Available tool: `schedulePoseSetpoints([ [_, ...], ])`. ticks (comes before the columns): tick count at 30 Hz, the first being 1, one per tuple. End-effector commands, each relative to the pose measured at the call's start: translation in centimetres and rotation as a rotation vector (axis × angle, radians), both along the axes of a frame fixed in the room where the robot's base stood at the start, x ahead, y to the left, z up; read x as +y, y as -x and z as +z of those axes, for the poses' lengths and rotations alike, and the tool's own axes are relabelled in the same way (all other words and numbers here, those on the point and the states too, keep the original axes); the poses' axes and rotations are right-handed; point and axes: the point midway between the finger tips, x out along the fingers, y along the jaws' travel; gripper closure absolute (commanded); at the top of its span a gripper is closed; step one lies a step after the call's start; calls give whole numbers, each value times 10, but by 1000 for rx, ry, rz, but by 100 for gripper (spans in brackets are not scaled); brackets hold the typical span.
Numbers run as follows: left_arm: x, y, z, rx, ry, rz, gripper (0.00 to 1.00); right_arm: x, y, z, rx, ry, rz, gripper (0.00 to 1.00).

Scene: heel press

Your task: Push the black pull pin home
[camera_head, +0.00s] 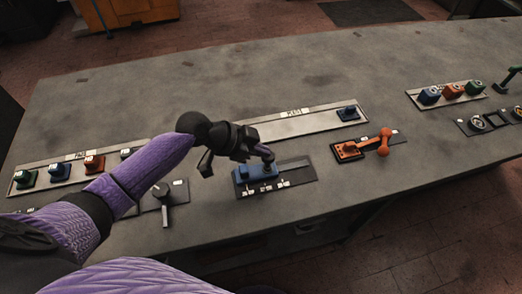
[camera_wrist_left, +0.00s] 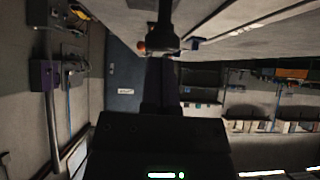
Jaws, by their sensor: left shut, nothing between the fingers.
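A blue block (camera_head: 255,172) sits on a dark plate near the table's front edge, in the middle of the head view. A dark upright knob (camera_head: 268,165) stands at its right end; it may be the black pull pin, but I cannot tell. My left gripper (camera_head: 262,150) is shut and empty, with its tips at or just above this knob. Whether they touch is not clear. In the left wrist view a dark rounded shape (camera_wrist_left: 160,38) lies straight ahead; I cannot tell how much of it is gripper. My right gripper is not in view.
An orange handle with a round knob (camera_head: 384,140) stands right of the blue block. A grey lever (camera_head: 163,195) is left of it. The table (camera_head: 230,75) is bare farther back.

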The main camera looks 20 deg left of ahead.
Motion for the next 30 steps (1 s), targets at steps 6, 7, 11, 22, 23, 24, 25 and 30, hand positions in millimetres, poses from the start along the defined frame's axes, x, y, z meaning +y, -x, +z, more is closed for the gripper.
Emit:
schedulePoseSetpoints([
  [6,0,0,-1,0,0,0,100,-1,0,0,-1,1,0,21],
  [7,0,0,-1,0,0,0,100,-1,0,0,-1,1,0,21],
  [11,0,0,-4,1,0,-1,100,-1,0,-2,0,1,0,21],
  [22,0,1,-34,5,-2,0,100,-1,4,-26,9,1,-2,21],
  [23,0,1,-34,6,-2,-1,100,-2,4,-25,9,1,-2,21],
  [24,0,1,-34,7,-3,-2,100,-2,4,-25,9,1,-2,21],
  [25,0,2,-34,8,-3,-1,100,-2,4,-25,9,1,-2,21],
  [30,-1,2,-27,9,-4,-1,100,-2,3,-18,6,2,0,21],
])
